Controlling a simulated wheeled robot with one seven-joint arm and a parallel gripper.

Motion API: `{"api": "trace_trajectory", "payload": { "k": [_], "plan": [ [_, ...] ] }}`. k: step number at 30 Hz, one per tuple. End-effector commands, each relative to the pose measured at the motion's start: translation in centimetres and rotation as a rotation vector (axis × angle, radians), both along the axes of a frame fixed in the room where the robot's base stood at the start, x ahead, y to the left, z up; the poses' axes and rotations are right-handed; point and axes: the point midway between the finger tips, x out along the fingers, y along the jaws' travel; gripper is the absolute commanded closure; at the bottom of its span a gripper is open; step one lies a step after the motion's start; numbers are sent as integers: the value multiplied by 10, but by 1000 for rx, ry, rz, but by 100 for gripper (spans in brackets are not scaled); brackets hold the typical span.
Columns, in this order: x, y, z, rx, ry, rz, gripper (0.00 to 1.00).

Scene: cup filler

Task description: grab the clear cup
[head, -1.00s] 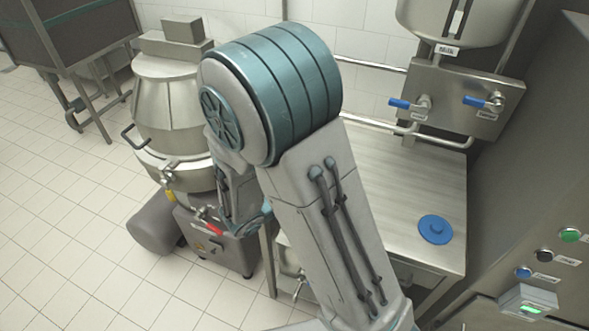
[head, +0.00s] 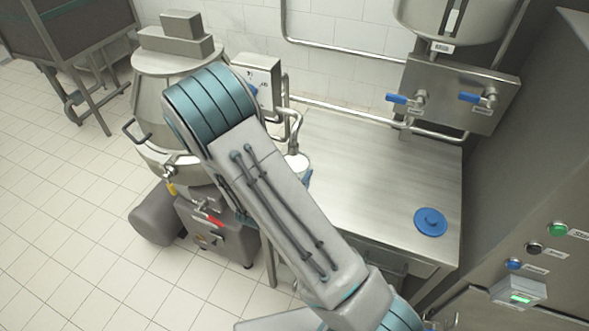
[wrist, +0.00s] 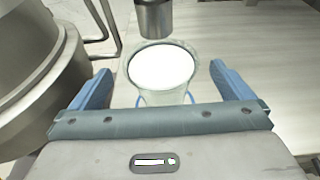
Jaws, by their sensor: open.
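The clear cup (wrist: 143,77) stands upright on the metal table in the wrist view, with white contents up near its rim. A metal nozzle (wrist: 154,18) hangs just above and behind it. My gripper (wrist: 160,82) is open, with one blue finger to the left of the cup and one to the right. There is a visible gap on both sides, and neither finger appears to touch it. In the head view the cup (head: 297,163) shows only in part beside my arm, below the spout.
The metal table (head: 365,180) is mostly clear. A blue lid (head: 431,222) lies at its right. Pipes and blue-handled valves (head: 397,99) stand along the back. A large metal vessel (wrist: 35,70) is close on the left, and a control panel (head: 540,245) is at the right.

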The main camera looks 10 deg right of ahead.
Motion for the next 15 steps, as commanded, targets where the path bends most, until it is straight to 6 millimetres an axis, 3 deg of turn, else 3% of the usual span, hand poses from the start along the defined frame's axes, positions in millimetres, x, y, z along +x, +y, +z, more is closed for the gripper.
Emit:
{"api": "trace_trajectory", "payload": {
  "k": [15],
  "plan": [
    [39,-29,-15,0,0,0,0]
  ]
}}
